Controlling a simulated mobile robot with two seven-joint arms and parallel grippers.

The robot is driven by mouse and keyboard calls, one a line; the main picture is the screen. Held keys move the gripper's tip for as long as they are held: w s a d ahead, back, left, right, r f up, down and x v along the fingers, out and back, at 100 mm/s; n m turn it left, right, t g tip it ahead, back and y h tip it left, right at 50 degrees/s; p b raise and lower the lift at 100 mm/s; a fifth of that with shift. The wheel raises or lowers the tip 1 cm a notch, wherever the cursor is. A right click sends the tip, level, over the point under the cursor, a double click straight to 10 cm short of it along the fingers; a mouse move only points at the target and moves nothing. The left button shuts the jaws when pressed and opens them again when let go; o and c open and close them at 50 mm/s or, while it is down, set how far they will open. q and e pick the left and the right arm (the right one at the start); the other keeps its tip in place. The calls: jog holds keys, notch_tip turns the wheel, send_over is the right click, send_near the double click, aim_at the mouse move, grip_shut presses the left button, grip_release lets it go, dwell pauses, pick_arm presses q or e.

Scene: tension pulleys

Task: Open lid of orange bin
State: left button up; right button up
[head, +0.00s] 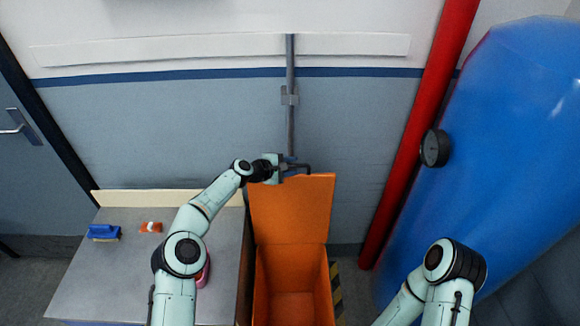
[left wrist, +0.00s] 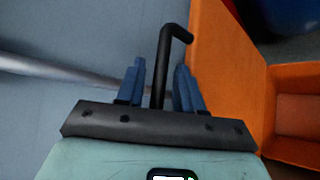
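The orange bin (head: 293,285) stands at the bottom centre of the head view, its inside exposed. Its orange lid (head: 291,210) is raised, standing up near the wall; it also shows in the left wrist view (left wrist: 222,62). A black bent handle (head: 303,166) is at the lid's top edge. My left gripper (head: 284,170) is at this handle. In the left wrist view the handle (left wrist: 165,55) runs between the two blue fingers, with a narrow gap on each side, so the gripper looks open around it. My right gripper is out of view; only my right arm shows.
A grey table (head: 100,265) left of the bin holds a blue brush (head: 104,233), a small orange-and-white item (head: 151,227) and a pink object (head: 203,272) partly behind my arm. A red pipe (head: 415,140) and large blue tank (head: 500,160) stand right. A grey wall pipe (head: 291,125) runs behind the lid.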

pick_arm(q)
jog(key=shift+f, duration=0.1)
jog(key=b+v, duration=0.5)
jog(key=v, duration=0.8)
jog(key=shift+a+r, duration=0.15)
jog(key=shift+r, duration=0.05)
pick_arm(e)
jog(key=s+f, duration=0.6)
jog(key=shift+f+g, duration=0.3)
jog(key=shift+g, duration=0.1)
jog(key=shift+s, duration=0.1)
pick_arm(q)
jog(key=shift+s+f, duration=0.1)
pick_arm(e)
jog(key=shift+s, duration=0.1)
